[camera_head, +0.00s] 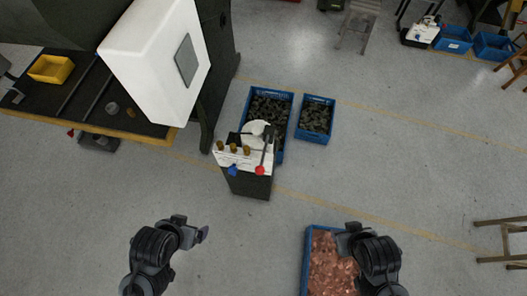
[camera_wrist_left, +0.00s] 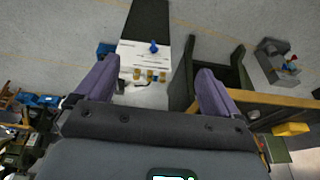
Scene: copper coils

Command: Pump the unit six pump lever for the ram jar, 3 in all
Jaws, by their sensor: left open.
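A pump unit (camera_head: 249,186) with a dark body and white top stands on the floor in the middle of the head view. A lever with a red knob (camera_head: 260,170) angles across its right side. A white round jar (camera_head: 256,128) sits at the back of the top. A blue knob (camera_head: 233,170) and several brass fittings are on the left; the blue knob also shows in the left wrist view (camera_wrist_left: 154,47). My left gripper (camera_head: 193,228) is open and empty, in front and left of the unit, apart from it. My right gripper (camera_head: 352,230) is over the copper crate; its jaws are unclear.
A blue crate of copper pieces (camera_head: 307,262) is at the front. Two blue crates of dark pieces, one (camera_head: 316,140) at right, stand behind the unit. A dark bench (camera_head: 150,127) with a white machine housing (camera_head: 150,60) is at the left. Floor at right is mostly clear.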

